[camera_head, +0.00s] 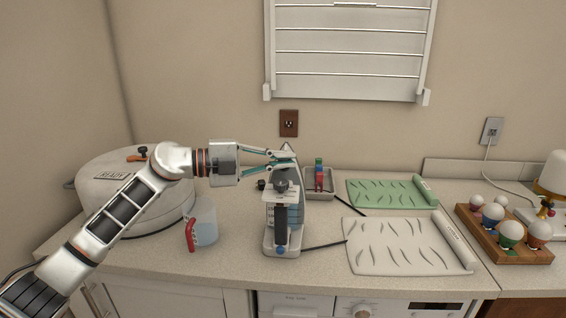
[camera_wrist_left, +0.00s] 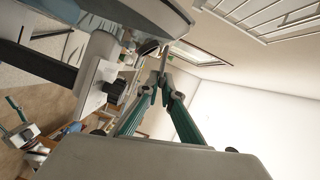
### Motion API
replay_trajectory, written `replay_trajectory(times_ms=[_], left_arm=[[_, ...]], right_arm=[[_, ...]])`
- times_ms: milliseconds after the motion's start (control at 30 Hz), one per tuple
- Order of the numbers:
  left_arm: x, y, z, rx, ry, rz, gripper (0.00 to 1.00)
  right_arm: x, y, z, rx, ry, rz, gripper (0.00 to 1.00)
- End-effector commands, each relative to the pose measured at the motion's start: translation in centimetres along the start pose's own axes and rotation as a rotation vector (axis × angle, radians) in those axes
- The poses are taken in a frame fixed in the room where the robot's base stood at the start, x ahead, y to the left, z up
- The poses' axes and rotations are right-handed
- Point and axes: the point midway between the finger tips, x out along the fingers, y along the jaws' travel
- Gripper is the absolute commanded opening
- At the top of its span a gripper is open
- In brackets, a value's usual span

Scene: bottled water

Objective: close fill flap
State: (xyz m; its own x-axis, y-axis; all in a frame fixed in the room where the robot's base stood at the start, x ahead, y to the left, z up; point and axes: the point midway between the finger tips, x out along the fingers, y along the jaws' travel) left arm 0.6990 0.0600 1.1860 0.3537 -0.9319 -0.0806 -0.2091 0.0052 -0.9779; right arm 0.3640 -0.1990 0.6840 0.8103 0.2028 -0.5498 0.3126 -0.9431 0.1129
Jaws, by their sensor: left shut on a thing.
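A white and grey bottled-water machine (camera_head: 270,235) stands upright near the counter's front, with blue parts and a dark knob on it. Its fill flap (camera_head: 287,147) shows as a thin grey piece standing up at the top. My left gripper (camera_head: 287,158) reaches in from the left, its teal fingers closed on the flap. In the left wrist view the fingertips (camera_wrist_left: 164,77) meet on a thin pale edge, and the machine's body (camera_wrist_left: 140,15) fills the upper left. The fingers hide part of the flap.
A clear jug with a red handle (camera_head: 205,228) stands left of the machine, before a round white appliance (camera_head: 105,195). A grey tray (camera_head: 325,194), a green mat (camera_head: 385,194), a white mat (camera_head: 400,245) and a wooden holder (camera_head: 520,255) lie to the right.

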Motion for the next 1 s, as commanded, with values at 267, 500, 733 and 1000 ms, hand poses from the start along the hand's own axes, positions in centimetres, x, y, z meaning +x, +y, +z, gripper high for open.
replay_trajectory(times_ms=[267,500,733,1000], left_arm=[[-0.1,0.5,0.0,0.09,-0.001,-0.04,0.0],[-0.1,0.4,0.0,0.109,-0.001,-0.048,0.0],[-0.1,0.4,0.0,0.109,-0.001,-0.048,0.0],[0.0,0.5,0.0,0.107,0.0,-0.046,0.22]], right_arm=[[0.7,-0.1,1.8,-0.001,-0.015,0.0,0.4],[0.7,-0.1,1.9,-0.001,-0.016,0.001,0.4],[0.7,0.0,1.6,-0.001,-0.011,0.002,0.4],[0.7,0.1,1.3,-0.001,-0.007,0.003,0.4]])
